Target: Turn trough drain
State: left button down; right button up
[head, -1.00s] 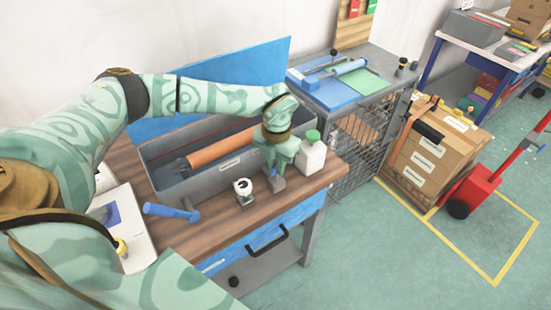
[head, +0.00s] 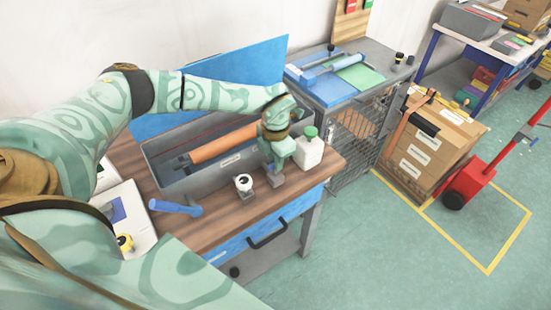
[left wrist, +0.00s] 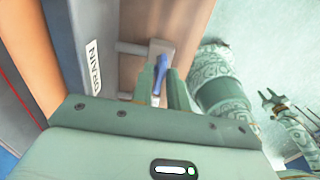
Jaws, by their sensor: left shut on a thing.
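The grey trough (head: 185,184) stands on the wooden bench with an orange roller (head: 222,144) inside. In the left wrist view its wall carries a label reading DRAIN (left wrist: 92,62). Beside the label, a pipe leads to a grey drain valve (left wrist: 161,47) with a blue lever (left wrist: 160,69). In the head view the valve (head: 275,180) sits in front of the trough, under my left gripper (head: 276,163). My left gripper (left wrist: 164,86) is shut on the blue lever. My right gripper (left wrist: 275,103) shows small at the right of the wrist view; its jaw state is unclear.
A white bottle with a green cap (head: 310,149) stands close right of my left gripper. A small white round item (head: 244,183) stands close left, with a blue handle (head: 175,207) further left. A side cabinet (head: 318,90) stands right of the bench.

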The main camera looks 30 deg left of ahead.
pick_arm(q)
jog(key=c, duration=1.4)
grip_release()
jog(key=shift+o, duration=0.2)
notch_tip(320, 180, up, 16)
jog(key=p, duration=0.1)
jog(key=shift+r, duration=0.2)
